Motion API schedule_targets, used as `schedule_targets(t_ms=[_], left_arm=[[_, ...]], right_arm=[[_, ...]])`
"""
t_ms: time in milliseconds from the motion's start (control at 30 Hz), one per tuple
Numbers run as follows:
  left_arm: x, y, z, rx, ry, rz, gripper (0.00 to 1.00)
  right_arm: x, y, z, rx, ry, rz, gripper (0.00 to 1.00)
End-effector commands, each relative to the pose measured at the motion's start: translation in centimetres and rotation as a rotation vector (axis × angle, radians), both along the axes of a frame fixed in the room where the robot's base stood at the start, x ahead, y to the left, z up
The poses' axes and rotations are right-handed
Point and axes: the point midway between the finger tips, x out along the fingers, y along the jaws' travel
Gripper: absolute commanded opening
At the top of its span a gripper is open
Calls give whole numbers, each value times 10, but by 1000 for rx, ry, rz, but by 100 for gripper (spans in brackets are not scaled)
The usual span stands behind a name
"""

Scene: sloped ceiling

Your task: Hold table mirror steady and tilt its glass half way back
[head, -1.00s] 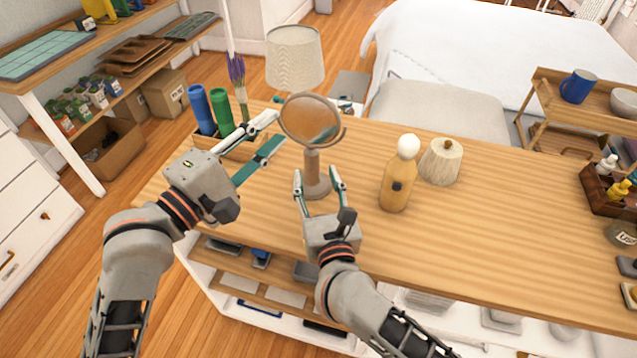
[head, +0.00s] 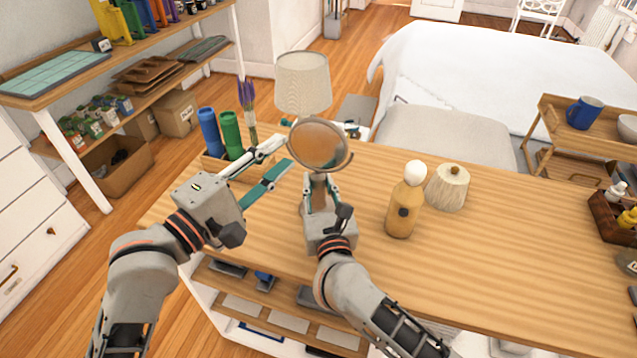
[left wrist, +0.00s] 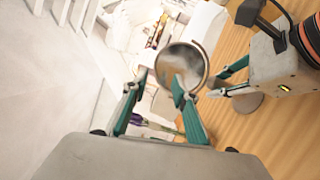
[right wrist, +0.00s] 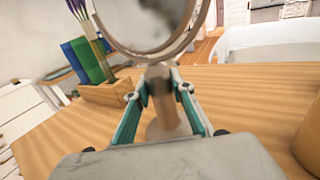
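The table mirror (head: 319,145) has a round tilting glass in a ring frame on a wooden stem and stands upright on the wooden table (head: 480,250). In the right wrist view its stem (right wrist: 162,115) is between my right fingers, and the glass is cut off at the top. My right gripper (head: 320,182) is low at the stem, its fingers closed in against both sides. My left gripper (head: 285,155) is open and empty at the left of the glass. In the left wrist view one left fingertip overlaps the glass (left wrist: 185,62); contact cannot be told.
A lamp (head: 303,83) is behind the mirror. A bottle (head: 404,208) and a ribbed shade-like object (head: 447,188) stand to the right.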

Motion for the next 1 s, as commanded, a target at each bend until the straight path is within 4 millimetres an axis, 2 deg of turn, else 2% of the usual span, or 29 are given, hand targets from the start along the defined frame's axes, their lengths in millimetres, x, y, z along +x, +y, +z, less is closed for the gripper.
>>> schedule_targets(t_ms=[267,300,400,467,567,800,1000], left_arm=[[0,0,0,0,0,0,28],[0,0,0,0,0,0,25],[1,-2,0,3,-1,-6,0],[2,-7,1,12,-2,-20,0],[5,-24,3,40,-8,-69,0],[9,-94,7,198,-39,-286,0],[4,-144,7,379,-86,-476,0]], right_arm=[[0,0,0,0,0,0,0],[0,0,0,0,1,0,0],[0,0,0,0,1,0,0],[0,0,0,1,1,0,0],[0,0,0,1,1,0,0],[0,0,0,1,1,0,0],[0,0,-1,1,1,0,0]])
